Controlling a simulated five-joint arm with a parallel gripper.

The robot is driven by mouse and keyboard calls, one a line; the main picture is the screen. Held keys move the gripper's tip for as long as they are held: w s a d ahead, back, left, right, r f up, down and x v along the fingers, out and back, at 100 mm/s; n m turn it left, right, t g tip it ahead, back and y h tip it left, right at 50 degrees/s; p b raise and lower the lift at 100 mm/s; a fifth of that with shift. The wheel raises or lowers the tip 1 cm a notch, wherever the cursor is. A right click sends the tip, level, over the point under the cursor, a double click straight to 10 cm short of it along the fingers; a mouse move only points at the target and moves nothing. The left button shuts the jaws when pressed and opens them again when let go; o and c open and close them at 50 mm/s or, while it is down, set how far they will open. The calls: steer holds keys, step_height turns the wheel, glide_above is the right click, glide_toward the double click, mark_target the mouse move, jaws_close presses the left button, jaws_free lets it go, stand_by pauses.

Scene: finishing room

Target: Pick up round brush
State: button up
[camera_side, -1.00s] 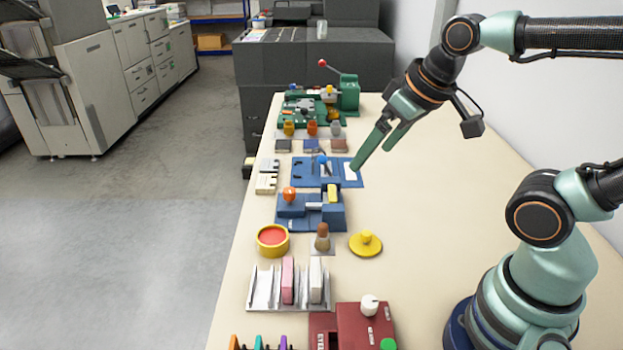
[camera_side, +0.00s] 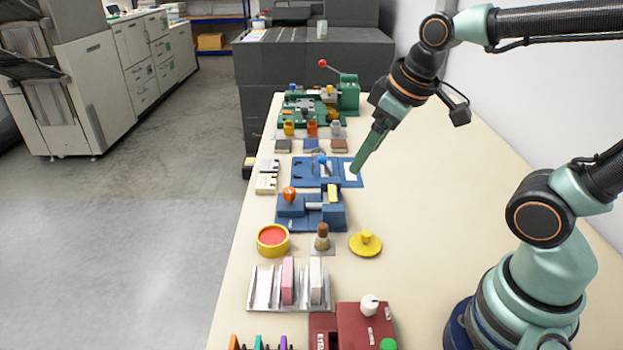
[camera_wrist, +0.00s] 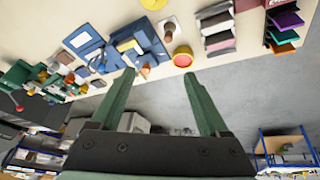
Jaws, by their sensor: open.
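What looks like the round brush (camera_side: 322,238), a small upright piece with a brown top and paler lower part, stands on a small grey pad between the yellow pot and yellow lid. It also shows in the wrist view (camera_wrist: 168,31), above and right of the gap between my fingers. My gripper (camera_side: 357,167) is open and empty, with long green fingers pointing down over the blue board, farther along the table than the brush. In the wrist view my gripper (camera_wrist: 157,75) shows both fingers spread apart. In the side view one finger mostly hides the other.
A yellow pot with red contents (camera_side: 273,241) and a yellow lid (camera_side: 366,244) flank the brush. A blue fixture (camera_side: 310,214) stands behind it, a metal rack (camera_side: 265,287) in front, and a dark red box (camera_side: 362,328) nearer. The table's right side (camera_side: 430,200) is mostly clear.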

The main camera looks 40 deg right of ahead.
steer(key=w+f+n+g, duration=0.3)
steer(key=w+f+n, duration=0.2)
steer(key=n, duration=0.3)
steer(key=n+g, duration=0.2)
steer(key=n, duration=0.5)
glide_toward(323, 225)
steer(key=shift+s+d+f, duration=0.1)
steer(key=shift+s, duration=0.1)
step_height(323, 225, down, 12)
steer(key=shift+f, duration=0.2)
jaws_close()
